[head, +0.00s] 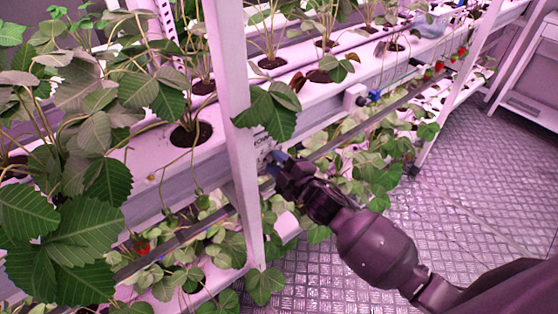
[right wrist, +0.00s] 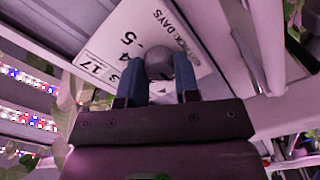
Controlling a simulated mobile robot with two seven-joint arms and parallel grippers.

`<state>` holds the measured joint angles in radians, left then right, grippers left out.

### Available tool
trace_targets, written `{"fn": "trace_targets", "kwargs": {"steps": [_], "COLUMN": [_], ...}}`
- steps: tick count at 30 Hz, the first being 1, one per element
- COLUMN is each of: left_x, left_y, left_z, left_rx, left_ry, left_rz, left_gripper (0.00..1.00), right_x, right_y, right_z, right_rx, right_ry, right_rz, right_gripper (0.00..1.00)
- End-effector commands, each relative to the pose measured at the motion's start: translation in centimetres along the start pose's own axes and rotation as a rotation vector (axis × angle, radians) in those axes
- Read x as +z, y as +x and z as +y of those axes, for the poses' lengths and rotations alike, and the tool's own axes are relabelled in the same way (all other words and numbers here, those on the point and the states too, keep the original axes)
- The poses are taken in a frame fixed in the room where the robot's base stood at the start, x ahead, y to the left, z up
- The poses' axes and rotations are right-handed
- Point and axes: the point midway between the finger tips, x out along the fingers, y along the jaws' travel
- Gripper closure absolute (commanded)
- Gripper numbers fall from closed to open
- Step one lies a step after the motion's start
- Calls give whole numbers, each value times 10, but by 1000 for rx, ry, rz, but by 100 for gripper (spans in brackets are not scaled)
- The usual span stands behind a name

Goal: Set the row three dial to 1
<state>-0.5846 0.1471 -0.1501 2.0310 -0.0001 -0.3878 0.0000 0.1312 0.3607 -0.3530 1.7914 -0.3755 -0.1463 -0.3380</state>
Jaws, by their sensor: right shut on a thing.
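My right gripper (head: 276,164) reaches the front of the near rack beside the white upright post. In the right wrist view its two blue fingers (right wrist: 160,82) stand on either side of a round grey dial knob (right wrist: 158,64) and are shut on it. The knob sits on a white dial plate (right wrist: 125,45) printed with "PICK DAYS" and numbers, of which 4, 5 and 17 can be read. The knob hides part of the plate, and I cannot tell which number it points to. In the head view the gripper and leaves mostly hide the plate (head: 264,148). My left gripper is not in view.
Strawberry plants (head: 80,190) grow along the white rack gutter (head: 165,150), and their leaves hang near my right gripper. The white post (head: 232,110) stands just left of it. Red berries (head: 440,66) hang farther back. The metal floor (head: 470,190) on the right is clear.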

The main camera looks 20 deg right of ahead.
Motion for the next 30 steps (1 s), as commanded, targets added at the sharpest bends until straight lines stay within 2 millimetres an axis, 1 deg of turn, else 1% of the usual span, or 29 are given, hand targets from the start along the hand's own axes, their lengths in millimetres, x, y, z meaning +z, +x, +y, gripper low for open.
{"fn": "trace_targets", "kwargs": {"steps": [2, 10, 26, 27, 30], "left_x": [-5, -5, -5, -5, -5], "left_y": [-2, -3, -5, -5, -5], "left_z": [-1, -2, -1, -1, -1], "left_rx": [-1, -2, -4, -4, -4], "left_ry": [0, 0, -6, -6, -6], "left_rz": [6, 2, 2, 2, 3], "left_gripper": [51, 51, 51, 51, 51], "right_x": [-1, -1, 0, 0, 0], "right_y": [0, 0, 0, 0, 0], "right_z": [3, 1, -1, -1, -1], "right_rx": [2, 0, -1, -1, -1], "right_ry": [47, 156, 184, 184, 184], "right_rz": [0, 0, -1, -1, -1], "right_gripper": [94, 94, 94, 69, 54]}}
